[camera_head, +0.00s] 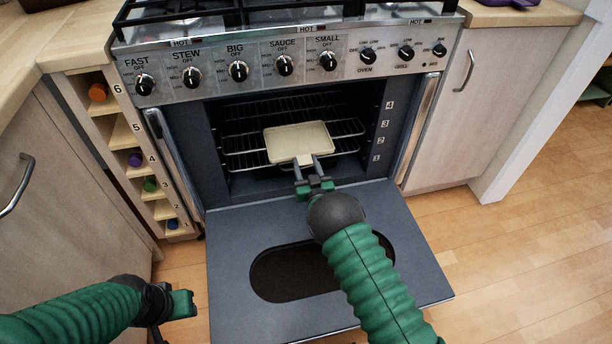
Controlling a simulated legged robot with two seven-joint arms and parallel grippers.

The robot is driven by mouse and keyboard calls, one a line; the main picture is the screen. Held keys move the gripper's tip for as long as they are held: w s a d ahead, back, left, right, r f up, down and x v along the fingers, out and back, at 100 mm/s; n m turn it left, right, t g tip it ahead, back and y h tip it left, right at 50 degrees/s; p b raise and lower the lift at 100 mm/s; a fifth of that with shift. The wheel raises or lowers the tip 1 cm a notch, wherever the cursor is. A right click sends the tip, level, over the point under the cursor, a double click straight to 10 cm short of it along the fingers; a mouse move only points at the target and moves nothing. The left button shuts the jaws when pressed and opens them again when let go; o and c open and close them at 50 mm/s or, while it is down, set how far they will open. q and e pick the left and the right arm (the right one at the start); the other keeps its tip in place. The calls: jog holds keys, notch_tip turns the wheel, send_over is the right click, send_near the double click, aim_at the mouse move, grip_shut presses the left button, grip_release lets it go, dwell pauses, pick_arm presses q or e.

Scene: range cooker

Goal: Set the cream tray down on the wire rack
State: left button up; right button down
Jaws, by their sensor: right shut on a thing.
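The cream tray (298,142) is a shallow rectangular pan with a short handle toward me. It is at the mouth of the open oven, in front of or over the wire rack (347,127). I cannot tell whether it touches the rack. My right gripper (308,166) is shut on the tray's handle, its arm reaching in over the lowered oven door. My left gripper (180,304) is low at the left, away from the oven and apart from the tray. Its fingers do not show clearly.
The oven door (235,235) is folded down flat, with a dark oval window. The cooker's knobs (238,71) and hob are above the opening. Door side bars flank it. A narrow bottle rack (135,135) and cabinets stand left, a cabinet (455,125) right. Wood floor is clear at right.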

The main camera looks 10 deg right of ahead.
aim_at(301, 148)
jog(key=shift+w+d+f+b, duration=0.2)
jog(key=shift+w+d+b, duration=0.05)
jog(key=shift+w+b, duration=0.05)
jog(key=w+b, duration=0.1)
jog(key=w+f+b, duration=0.1)
jog(key=shift+w+d+f+b, duration=0.15)
jog(key=shift+w+d+b, duration=0.1)
jog(key=shift+d+b, duration=0.1)
jog(key=w+b, duration=0.2)
jog(key=b, duration=0.1)
jog(key=w+f+b, duration=0.1)
jog(key=w+b, duration=0.5)
jog(key=shift+w+a+f, duration=0.1)
jog(key=shift+f, duration=0.25)
jog(key=shift+w+f, duration=0.15)
jog(key=shift+f, duration=0.05)
jog(key=shift+f+b, duration=0.4)
jog(key=c, duration=0.6)
grip_release()
jog(key=shift+c, duration=0.2)
